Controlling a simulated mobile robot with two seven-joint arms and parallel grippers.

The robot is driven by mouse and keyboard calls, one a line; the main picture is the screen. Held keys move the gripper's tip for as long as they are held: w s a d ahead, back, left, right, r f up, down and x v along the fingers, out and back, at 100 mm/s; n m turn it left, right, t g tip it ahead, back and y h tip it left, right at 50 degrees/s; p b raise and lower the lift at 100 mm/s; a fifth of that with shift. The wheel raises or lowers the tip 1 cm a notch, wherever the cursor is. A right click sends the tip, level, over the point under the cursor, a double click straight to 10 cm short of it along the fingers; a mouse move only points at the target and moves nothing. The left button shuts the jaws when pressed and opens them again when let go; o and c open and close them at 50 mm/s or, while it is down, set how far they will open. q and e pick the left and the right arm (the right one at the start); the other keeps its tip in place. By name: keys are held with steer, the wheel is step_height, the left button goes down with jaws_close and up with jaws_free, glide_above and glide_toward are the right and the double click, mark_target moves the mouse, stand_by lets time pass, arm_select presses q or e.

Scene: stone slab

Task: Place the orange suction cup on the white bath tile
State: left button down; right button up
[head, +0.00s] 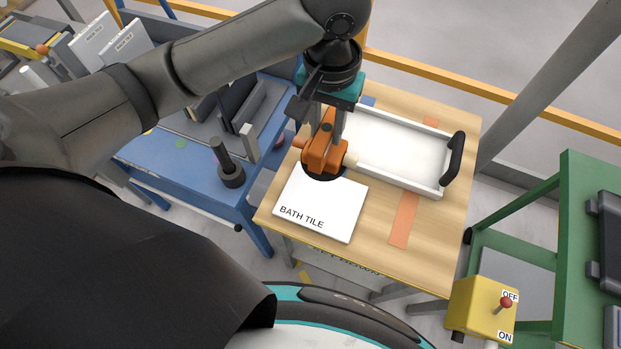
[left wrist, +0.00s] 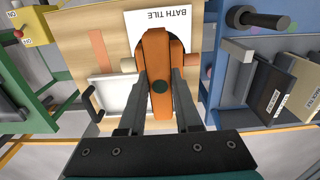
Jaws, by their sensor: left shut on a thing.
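The orange suction cup (head: 322,150) has an orange handle body and a dark round base. My left gripper (head: 338,128) is shut on its orange body, which also shows between the fingers in the left wrist view (left wrist: 157,60). The white bath tile (head: 322,207), lettered "BATH TILE", lies flat on the wooden table top. The cup's dark base overlaps the tile's far edge in the head view; I cannot tell whether it touches the tile. In the left wrist view the cup hides part of the tile (left wrist: 190,22). My right gripper is not in view.
A white tray (head: 440,190) with a dark handle stands right behind the tile on the wooden table (head: 440,245). A blue bench (head: 190,180) with a dark cylinder stands left. A yellow switch box (head: 480,312) and green table (head: 575,200) stand right.

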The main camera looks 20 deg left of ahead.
arm_select(q)
step_height(320, 180, down, 19)
steer(key=b, duration=0.4)
steer(key=shift+d+f, duration=0.1)
steer(key=shift+f, duration=0.1)
steer(key=c, duration=0.6)
jaws_free()
steer(key=shift+f, duration=0.1)
step_height(320, 180, up, 12)
steer(key=p, duration=0.2)
steer(key=shift+r+p, duration=0.2)
steer(key=shift+p, duration=0.1)
